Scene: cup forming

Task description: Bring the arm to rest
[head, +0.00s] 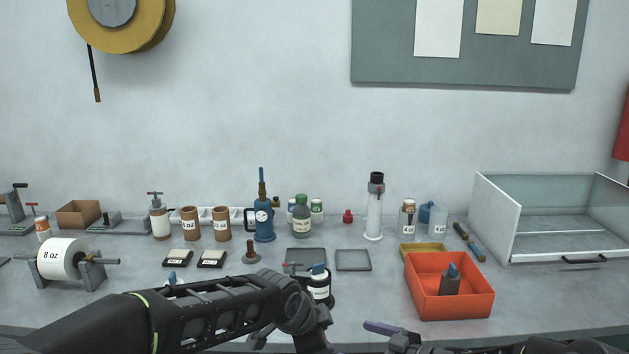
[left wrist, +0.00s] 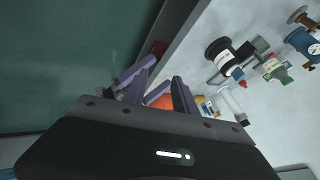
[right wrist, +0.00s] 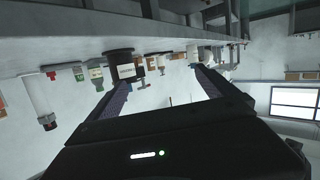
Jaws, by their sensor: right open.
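My left arm (head: 215,310) comes in from the left and bends downward near the bottom middle. Its gripper is below the head view. In the left wrist view my left gripper (left wrist: 163,90) is open, with nothing clearly held; the orange bin (left wrist: 160,101) shows beyond its fingers. My right gripper (head: 392,332) is low at the bottom edge of the head view, in front of the bench, pointing left. In the right wrist view my right gripper (right wrist: 150,82) is wide open and empty. A black jar (right wrist: 122,68) shows beyond its fingers, apart from them.
The black jar (head: 319,289) stands near the bench front, just behind my left wrist. The orange bin (head: 450,301) holds a dark bottle (head: 450,283). Bottles and brown cups (head: 190,224) line the back. A clear-sided box (head: 550,220) stands right. Bench is bare around the front right.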

